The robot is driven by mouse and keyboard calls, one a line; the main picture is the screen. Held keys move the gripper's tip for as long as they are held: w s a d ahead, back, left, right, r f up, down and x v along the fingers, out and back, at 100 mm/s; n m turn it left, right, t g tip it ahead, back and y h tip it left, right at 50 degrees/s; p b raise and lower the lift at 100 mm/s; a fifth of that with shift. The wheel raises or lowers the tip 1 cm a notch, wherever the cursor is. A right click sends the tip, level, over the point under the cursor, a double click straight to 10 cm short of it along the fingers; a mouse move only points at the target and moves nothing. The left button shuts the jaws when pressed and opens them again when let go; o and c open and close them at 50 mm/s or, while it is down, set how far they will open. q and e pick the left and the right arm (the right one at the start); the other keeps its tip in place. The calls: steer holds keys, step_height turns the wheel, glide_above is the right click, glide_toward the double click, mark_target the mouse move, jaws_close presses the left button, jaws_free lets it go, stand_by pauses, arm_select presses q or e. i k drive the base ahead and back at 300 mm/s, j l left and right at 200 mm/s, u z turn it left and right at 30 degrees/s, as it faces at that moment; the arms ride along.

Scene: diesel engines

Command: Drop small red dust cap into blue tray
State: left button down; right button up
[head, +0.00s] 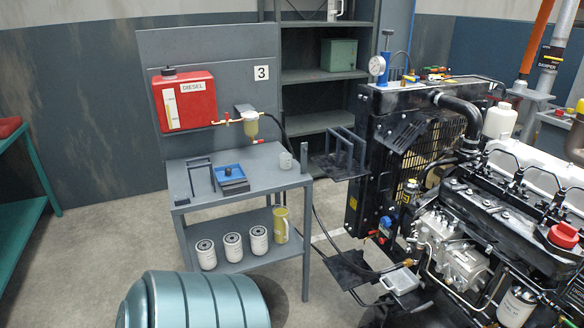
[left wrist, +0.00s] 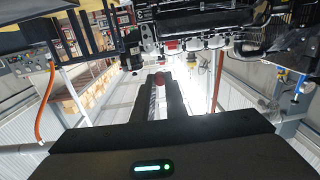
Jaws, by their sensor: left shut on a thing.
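The blue tray (head: 238,175) sits on the top shelf of a grey cart, and a small dark item shows inside it. My left gripper (left wrist: 160,88) shows only in the left wrist view. Its two dark fingers are closed on a small dark-red cap (left wrist: 160,77) at their tips. The fingers partly hide the cap. The left wrist view is tilted, with the engine at its top, and the tray cannot be made out there. Neither gripper shows in the head view, and my right gripper is in no view.
The cart (head: 265,180) also bears a grey mug (head: 286,161), dark metal brackets, and a red diesel tank (head: 184,100) on its back panel. White filters (head: 232,246) and a yellow-green jug (head: 281,225) stand on its lower shelf. A teal drum (head: 190,302) is in front. The engine (head: 480,210) fills the right.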

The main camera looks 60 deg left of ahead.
mark_target(238, 176)
steer(key=k, duration=0.5)
steer(key=u, duration=2.9)
steer(key=i+l, duration=0.55)
steer(key=l, duration=0.15)
steer(key=i+l, duration=1.15)
steer(key=l, duration=0.2)
